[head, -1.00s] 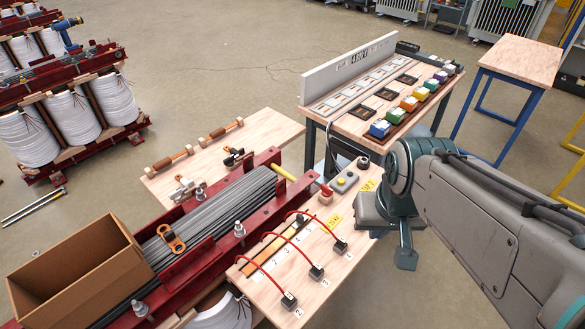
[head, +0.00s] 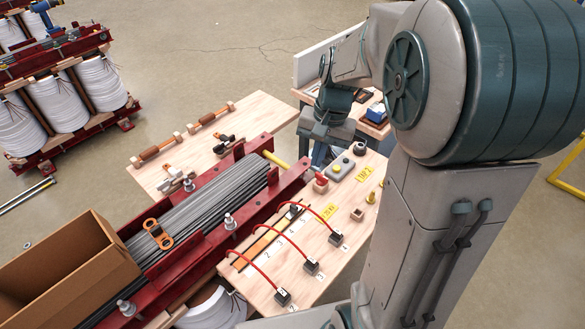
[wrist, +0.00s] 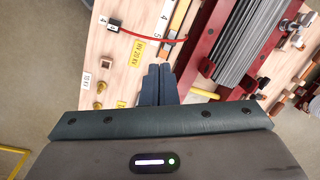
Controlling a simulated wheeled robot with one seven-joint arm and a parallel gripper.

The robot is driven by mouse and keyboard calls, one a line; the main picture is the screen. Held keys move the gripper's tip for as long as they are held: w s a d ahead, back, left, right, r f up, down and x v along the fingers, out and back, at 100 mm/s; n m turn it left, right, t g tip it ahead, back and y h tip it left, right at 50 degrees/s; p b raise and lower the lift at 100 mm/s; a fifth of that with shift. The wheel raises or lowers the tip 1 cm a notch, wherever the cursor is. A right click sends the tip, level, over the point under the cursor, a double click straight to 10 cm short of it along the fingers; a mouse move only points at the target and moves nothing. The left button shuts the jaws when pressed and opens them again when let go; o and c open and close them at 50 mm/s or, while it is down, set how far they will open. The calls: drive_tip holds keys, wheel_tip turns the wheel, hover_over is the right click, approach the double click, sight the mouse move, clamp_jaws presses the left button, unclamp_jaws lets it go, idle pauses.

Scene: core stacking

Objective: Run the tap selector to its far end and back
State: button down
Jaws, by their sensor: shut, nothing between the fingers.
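The tap selector is a long slot strip (head: 262,243) set in the wooden board, with numbered white labels beside it. Its small dark knob (head: 294,210) stands at the strip's far, upper-right end in the head view. My gripper (wrist: 158,69) is shut and empty, with both fingers together, over the board. In the head view my gripper (head: 319,150) is above the board's far end, beyond the knob and apart from it; its fingertips are hard to see.
Red cables with black plugs (head: 312,266) arch over the strip's right side.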

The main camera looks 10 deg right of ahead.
drive_tip(key=w+d+f+m+g+y, duration=0.1)
drive_tip(key=w+d+f+m, duration=0.15)
drive_tip(key=w+f, duration=0.45)
drive_tip(key=m+g+b, duration=0.1)
drive_tip(key=m, duration=0.2)
approach(299, 206)
drive_tip(key=w+d+r, duration=0.3)
drive_tip(key=d, duration=0.1)
drive_tip(key=shift+y, duration=0.4)
drive_tip(key=x, duration=0.8)
drive_tip(key=shift+s+f, duration=0.25)
drive_tip(key=shift+s, duration=0.15)
drive_tip(key=s+a, duration=0.2)
drive_tip(key=shift+a+f, duration=0.2)
drive_tip(key=shift+a, duration=0.15)
drive_tip(key=shift+s+a+p, duration=0.2)
drive_tip(key=shift+a+p, duration=0.1)
drive_tip(key=shift+a, duration=0.05)
drive_tip(key=shift+s+a+f, duration=0.1)
drive_tip(key=shift+s+a, duration=0.05)
drive_tip(key=shift+a, duration=0.1)
drive_tip(key=s+a, duration=0.4)
drive_tip(key=a, duration=0.1)
drive_tip(key=s+a, duration=0.4)
drive_tip(key=a, duration=0.1)
drive_tip(key=s+a+b, duration=0.1)
drive_tip(key=s+a, duration=0.3)
drive_tip(key=a, duration=0.2)
drive_tip(key=shift+a, duration=0.2)
